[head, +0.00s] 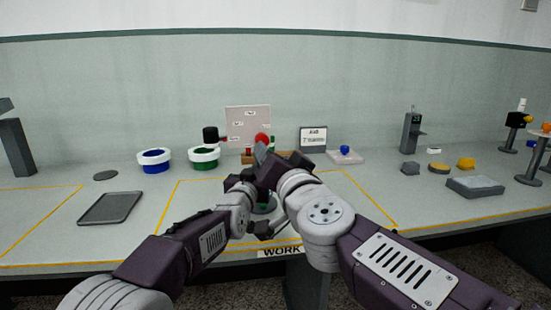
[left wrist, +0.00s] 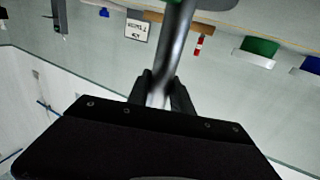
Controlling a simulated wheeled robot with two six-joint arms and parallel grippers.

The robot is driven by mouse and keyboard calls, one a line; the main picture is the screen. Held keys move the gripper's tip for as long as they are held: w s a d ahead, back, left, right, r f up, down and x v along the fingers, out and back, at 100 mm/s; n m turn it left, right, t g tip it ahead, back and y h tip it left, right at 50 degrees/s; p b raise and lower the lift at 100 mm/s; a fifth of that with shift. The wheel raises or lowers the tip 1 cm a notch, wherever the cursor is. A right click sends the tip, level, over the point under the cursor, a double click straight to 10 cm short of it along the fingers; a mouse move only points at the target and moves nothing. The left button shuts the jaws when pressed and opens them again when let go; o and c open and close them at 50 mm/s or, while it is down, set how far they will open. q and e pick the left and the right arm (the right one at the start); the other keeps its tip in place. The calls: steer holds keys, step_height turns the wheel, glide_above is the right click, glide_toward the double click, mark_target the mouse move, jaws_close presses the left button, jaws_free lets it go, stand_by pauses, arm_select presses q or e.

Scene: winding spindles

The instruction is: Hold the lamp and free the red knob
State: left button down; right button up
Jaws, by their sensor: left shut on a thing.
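A lamp stands near the middle of the bench; its black head (head: 210,134) points left and its red knob (head: 262,139) shows just above my arms. In the left wrist view its grey metal stem (left wrist: 176,45) runs between the fingers of my left gripper (left wrist: 160,88), which is shut on it. The lamp's foot (head: 263,207) is partly hidden behind my arms. My right gripper (head: 263,156) is just below the red knob; its fingers overlap, so I cannot tell its opening or whether it touches the knob.
Blue (head: 154,161) and green (head: 204,158) round containers stand at the left, behind a grey tray (head: 110,208). A pink board (head: 248,124) and a sign (head: 313,138) stand at the back. A grey block (head: 475,187) lies right. The bench's front left is clear.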

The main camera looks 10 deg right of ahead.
arm_select(q)
steer(key=shift+f, duration=0.3)
arm_select(e)
steer(key=shift+s, duration=0.3)
arm_select(q)
steer(key=c, duration=1.1)
jaws_free()
steer(key=shift+o, duration=0.2)
steer(key=shift+w, duration=0.1)
steer(key=shift+r, duration=0.1)
arm_select(e)
steer(key=shift+w+f, duration=0.1)
steer(key=shift+w, duration=0.05)
arm_select(q)
steer(key=shift+r, duration=0.1)
